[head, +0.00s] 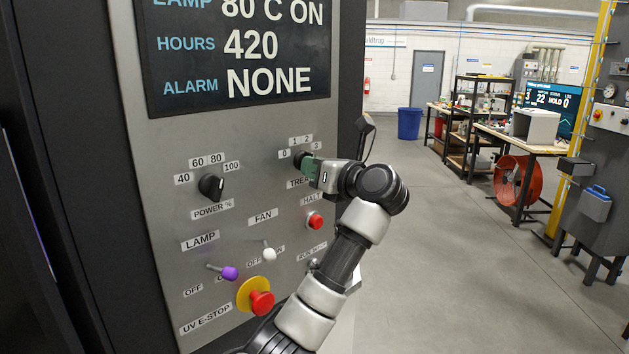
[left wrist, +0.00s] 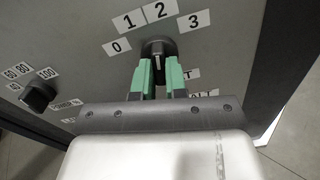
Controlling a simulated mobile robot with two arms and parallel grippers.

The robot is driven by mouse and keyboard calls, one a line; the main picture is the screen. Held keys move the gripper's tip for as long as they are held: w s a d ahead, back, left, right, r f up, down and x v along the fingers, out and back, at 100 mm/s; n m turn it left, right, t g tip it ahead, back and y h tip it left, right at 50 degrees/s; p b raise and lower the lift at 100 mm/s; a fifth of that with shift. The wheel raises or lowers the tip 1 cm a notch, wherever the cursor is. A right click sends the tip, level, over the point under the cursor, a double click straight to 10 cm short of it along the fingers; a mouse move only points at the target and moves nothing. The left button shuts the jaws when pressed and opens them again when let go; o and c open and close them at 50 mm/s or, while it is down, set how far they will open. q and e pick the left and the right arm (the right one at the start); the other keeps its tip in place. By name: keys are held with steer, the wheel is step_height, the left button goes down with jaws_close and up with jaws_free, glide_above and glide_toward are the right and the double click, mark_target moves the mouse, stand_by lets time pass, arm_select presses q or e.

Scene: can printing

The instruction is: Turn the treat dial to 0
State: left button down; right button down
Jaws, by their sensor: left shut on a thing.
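The treat dial (head: 299,158) is a black knob on the grey panel, with labels 0, 1, 2 and 3 in an arc around it. In the left wrist view the dial (left wrist: 157,47) sits between the green fingertips of my left gripper (left wrist: 160,72), with the labels above it. In the head view my left gripper (head: 308,165) reaches the dial from the right and is shut on it, covering much of it. I cannot tell for sure which number the dial points to. My right gripper is not in view.
The power dial (head: 211,186) is to the left on the panel. Below are a red halt button (head: 314,221), a white fan switch (head: 269,254), a purple lamp switch (head: 229,272) and a red e-stop (head: 261,299). A display (head: 236,50) is above. Open floor lies right.

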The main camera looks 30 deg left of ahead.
arm_select(q)
steer(key=shift+w+r+n+b, duration=0.1)
steer(key=shift+w+n+b, duration=0.05)
steer(key=shift+n+b, duration=3.35)
steer(key=shift+w+n+b, duration=0.1)
steer(key=shift+n+b, duration=3.1)
steer(key=shift+n, duration=0.6)
steer(key=c, duration=1.2)
jaws_free()
steer(key=shift+o, duration=0.2)
steer(key=shift+d, duration=0.1)
steer(key=b+v, duration=0.3)
steer(key=v, duration=0.7)
steer(key=shift+d, duration=0.3)
steer(key=shift+s, duration=0.15)
